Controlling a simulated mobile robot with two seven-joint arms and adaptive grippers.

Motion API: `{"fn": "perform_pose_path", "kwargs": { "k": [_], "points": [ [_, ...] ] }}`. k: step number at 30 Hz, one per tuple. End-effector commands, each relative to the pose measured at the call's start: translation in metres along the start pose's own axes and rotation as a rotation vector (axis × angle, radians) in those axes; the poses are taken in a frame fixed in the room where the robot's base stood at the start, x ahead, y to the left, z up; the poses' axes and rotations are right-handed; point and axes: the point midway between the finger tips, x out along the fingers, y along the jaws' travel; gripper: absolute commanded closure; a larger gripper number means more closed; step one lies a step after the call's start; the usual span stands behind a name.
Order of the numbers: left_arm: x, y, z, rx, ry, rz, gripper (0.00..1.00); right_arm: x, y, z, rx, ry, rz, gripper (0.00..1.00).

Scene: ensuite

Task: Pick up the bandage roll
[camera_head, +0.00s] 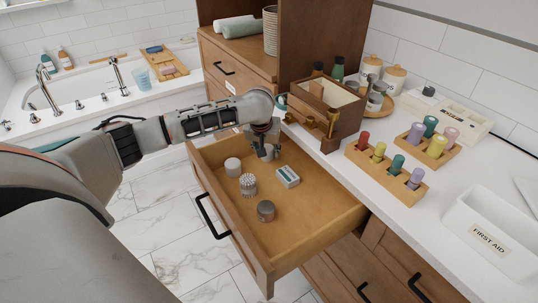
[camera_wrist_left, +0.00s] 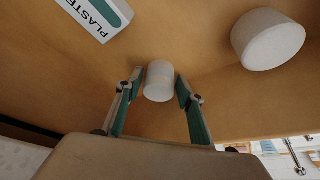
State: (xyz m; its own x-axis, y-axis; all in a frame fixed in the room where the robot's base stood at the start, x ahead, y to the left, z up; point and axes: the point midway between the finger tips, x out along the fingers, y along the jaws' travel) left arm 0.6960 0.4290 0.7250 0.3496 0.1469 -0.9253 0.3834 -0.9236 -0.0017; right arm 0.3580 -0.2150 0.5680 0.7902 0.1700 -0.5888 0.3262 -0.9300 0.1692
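A small white cylinder, which I take for the bandage roll (camera_wrist_left: 159,81), stands in the open drawer. In the left wrist view it lies between the two fingertips of my left gripper (camera_wrist_left: 160,80), with narrow gaps at its sides. My left gripper is open. In the head view the left gripper (camera_head: 267,152) points down into the drawer's back part and hides most or all of this roll. A wider white cylinder (camera_head: 232,166) stands to its left; it also shows in the left wrist view (camera_wrist_left: 268,38). My right gripper is not in view.
The open drawer (camera_head: 262,268) also holds a plaster box (camera_head: 288,177), a ribbed pale pot (camera_head: 248,186) and a grey-lidded tin (camera_head: 266,210). A wooden caddy (camera_head: 325,112) stands on the counter edge close to my left wrist. The drawer's front right is clear.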

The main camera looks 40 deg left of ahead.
Motion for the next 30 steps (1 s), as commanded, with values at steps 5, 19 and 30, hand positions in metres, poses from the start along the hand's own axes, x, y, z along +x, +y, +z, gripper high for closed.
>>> {"fn": "perform_pose_path", "kwargs": {
  "k": [5,19,30],
  "points": [
    [-0.004,0.0,-0.002,0.0,0.004,0.002,0.8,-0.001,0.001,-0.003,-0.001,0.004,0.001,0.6],
    [-0.006,0.001,-0.001,0.0,0.003,0.001,0.86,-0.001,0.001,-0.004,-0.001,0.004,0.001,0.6],
    [-0.053,0.005,-0.016,-0.001,0.012,0.005,0.86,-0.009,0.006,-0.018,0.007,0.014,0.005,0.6]
  ]
}}
